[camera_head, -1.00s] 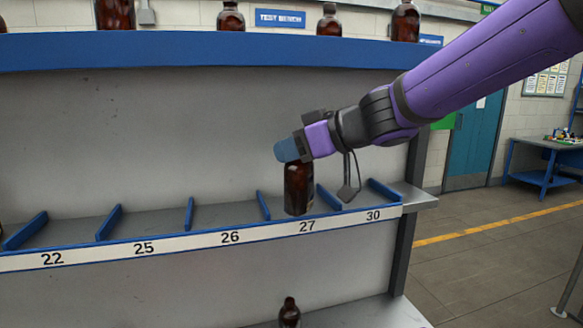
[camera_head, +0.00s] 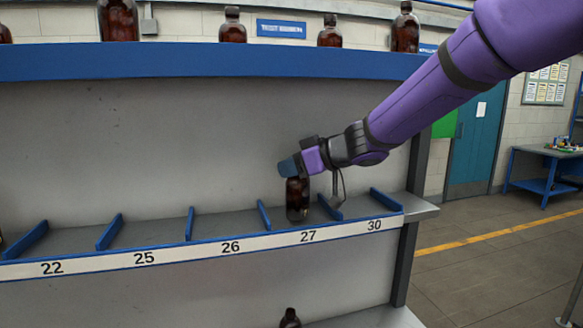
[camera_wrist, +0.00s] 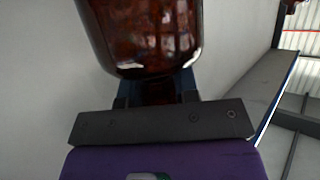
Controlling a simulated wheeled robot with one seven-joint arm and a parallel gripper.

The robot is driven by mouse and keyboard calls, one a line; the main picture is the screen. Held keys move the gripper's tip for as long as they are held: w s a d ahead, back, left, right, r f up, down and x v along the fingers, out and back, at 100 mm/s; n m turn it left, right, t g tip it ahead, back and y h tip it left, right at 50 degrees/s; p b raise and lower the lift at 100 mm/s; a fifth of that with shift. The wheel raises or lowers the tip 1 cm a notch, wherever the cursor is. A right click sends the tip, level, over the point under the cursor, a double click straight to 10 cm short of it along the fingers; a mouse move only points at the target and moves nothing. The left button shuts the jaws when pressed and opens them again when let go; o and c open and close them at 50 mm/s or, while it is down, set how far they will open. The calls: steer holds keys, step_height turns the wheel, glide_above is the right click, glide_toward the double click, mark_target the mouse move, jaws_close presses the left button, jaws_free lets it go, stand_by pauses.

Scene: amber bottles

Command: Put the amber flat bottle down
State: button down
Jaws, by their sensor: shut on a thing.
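The amber flat bottle (camera_head: 297,201) is upright in the slot above the label 27, on the middle shelf (camera_head: 157,234). My gripper (camera_head: 291,169) is shut on its top from above. The bottle's base is near the shelf surface, but I cannot tell whether it touches. In the wrist view the bottle (camera_wrist: 145,35) fills the top middle, its neck held between the gripper's fingers (camera_wrist: 156,92).
Blue dividers stand beside the bottle, one on the left (camera_head: 263,215) and one on the right (camera_head: 329,207). Several amber bottles stand on the top shelf (camera_head: 200,59). Another bottle (camera_head: 290,318) is below. Slots 22 to 26 look empty.

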steer(key=shift+f, duration=0.15)
steer(key=c, duration=0.9)
jaws_free()
steer(key=shift+o, duration=0.2)
